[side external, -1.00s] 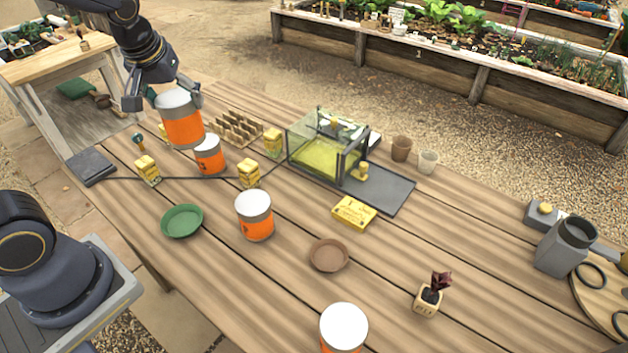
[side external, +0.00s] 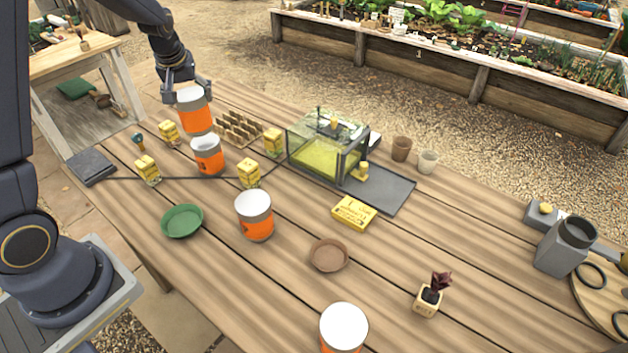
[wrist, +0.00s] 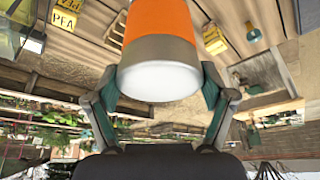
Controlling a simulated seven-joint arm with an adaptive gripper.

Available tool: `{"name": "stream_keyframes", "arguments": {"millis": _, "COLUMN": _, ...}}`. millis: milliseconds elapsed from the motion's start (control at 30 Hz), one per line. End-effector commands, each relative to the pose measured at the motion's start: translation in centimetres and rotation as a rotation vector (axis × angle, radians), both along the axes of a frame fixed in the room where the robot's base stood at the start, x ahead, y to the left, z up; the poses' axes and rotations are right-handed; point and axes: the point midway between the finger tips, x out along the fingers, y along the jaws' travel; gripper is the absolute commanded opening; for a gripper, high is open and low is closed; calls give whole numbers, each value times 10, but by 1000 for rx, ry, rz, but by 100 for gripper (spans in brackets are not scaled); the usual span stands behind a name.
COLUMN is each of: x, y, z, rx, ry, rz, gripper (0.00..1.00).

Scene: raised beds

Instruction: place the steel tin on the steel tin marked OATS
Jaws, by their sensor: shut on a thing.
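My gripper (side external: 190,92) is shut on a steel tin (side external: 195,112) with an orange band, holding it upright. The wrist view shows this tin (wrist: 160,45) between the two fingers. In the side view, another orange-banded steel tin (side external: 207,157) stands on the table just below the held one; I cannot tell whether a gap separates them. A third such tin (side external: 255,217) stands mid-table with a dark mark on its band. A fourth tin (side external: 343,326) is at the front edge of the picture. I cannot read OATS on any tin.
Several yellow boxes (side external: 249,173) stand around the nearer tins. A seedling tray (side external: 238,130) and a glass case (side external: 328,146) lie to the right. A green saucer (side external: 182,221) and a brown saucer (side external: 328,255) are in front. The table's front middle has bare planks.

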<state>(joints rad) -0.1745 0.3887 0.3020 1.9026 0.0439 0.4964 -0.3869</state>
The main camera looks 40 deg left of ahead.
Motion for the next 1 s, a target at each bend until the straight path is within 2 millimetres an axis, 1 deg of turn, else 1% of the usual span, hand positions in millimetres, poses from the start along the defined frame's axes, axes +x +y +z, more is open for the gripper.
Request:
{"name": "stream_keyframes", "arguments": {"millis": 167, "x": 9, "y": 3, "z": -11, "rx": -1, "ry": -1, "rz": 0, "gripper": 30}}
{"name": "stream_keyframes", "arguments": {"millis": 300, "x": 7, "y": 3, "z": -33, "rx": -2, "ry": 2, "rz": 0, "gripper": 30}}
{"name": "stream_keyframes", "arguments": {"millis": 367, "x": 7, "y": 3, "z": -38, "rx": -1, "ry": -1, "rz": 0, "gripper": 30}}
{"name": "stream_keyframes", "arguments": {"millis": 600, "x": 8, "y": 3, "z": -39, "rx": 0, "ry": -3, "rz": -1, "gripper": 30}}
{"name": "stream_keyframes", "arguments": {"millis": 733, "x": 8, "y": 3, "z": -43, "rx": -1, "ry": -2, "rz": -1, "gripper": 30}}
{"name": "stream_keyframes", "arguments": {"millis": 767, "x": 7, "y": 2, "z": -43, "rx": 0, "ry": 0, "rz": -1, "gripper": 84}}
{"name": "stream_keyframes", "arguments": {"millis": 900, "x": 7, "y": 2, "z": -43, "rx": 0, "ry": 0, "rz": -1, "gripper": 98}}
{"name": "stream_keyframes", "arguments": {"millis": 933, "x": 7, "y": 2, "z": -43, "rx": 0, "ry": 0, "rz": -1, "gripper": 100}}
{"name": "stream_keyframes", "arguments": {"millis": 1000, "x": 7, "y": 2, "z": -43, "rx": 0, "ry": 0, "rz": -1, "gripper": 100}}
